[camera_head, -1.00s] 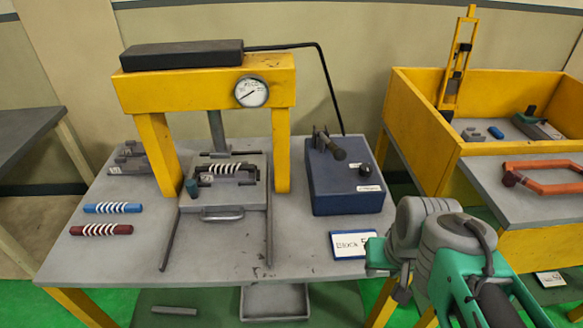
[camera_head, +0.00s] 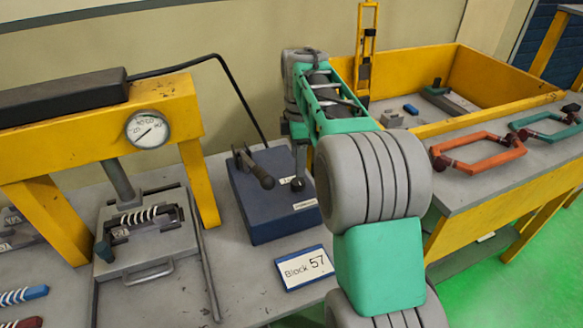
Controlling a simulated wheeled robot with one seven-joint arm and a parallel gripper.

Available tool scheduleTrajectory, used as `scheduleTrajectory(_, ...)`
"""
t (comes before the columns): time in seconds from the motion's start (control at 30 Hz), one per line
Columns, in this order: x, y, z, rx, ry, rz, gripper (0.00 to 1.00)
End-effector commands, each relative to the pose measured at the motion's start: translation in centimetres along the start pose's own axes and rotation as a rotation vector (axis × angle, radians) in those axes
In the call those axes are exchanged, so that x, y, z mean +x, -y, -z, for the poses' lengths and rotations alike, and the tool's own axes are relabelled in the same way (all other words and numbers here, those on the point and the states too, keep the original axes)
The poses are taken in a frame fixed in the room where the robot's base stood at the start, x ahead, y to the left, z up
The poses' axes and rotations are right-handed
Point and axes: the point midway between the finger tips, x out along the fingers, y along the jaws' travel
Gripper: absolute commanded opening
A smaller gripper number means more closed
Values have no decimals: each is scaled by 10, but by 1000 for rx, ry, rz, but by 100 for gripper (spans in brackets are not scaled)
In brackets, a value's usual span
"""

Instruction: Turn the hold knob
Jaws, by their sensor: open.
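A blue control box (camera_head: 262,220) stands on the grey table, right of the yellow press. A black round knob (camera_head: 297,184) is on its top at the right, beside small white labels too small to read. A dark lever (camera_head: 254,170) sticks up from the box left of the knob. My gripper (camera_head: 299,170) points down right above the knob, its fingers open. Its fingertips are small and partly hidden; I cannot tell whether they touch or surround the knob. My green and grey arm covers the area right of the box.
The yellow press (camera_head: 100,130) with a gauge (camera_head: 148,129) stands at the left. A "Block 57" card (camera_head: 303,268) lies in front of the box. A yellow-walled bin (camera_head: 500,75) and orange (camera_head: 478,152) and green frames (camera_head: 545,126) are at the right.

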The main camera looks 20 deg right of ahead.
Motion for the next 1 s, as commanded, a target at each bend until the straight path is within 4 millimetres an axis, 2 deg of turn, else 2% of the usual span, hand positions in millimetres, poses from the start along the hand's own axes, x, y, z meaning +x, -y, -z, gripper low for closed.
scheduleTrajectory(0.3,53,1,2,-8,0,2,60)
scheduleTrajectory(0.43,70,0,1,-7,0,-1,60)
scheduleTrajectory(0.73,75,0,0,-4,0,-3,60)
scheduleTrajectory(1.0,75,-1,0,-4,0,-3,38)
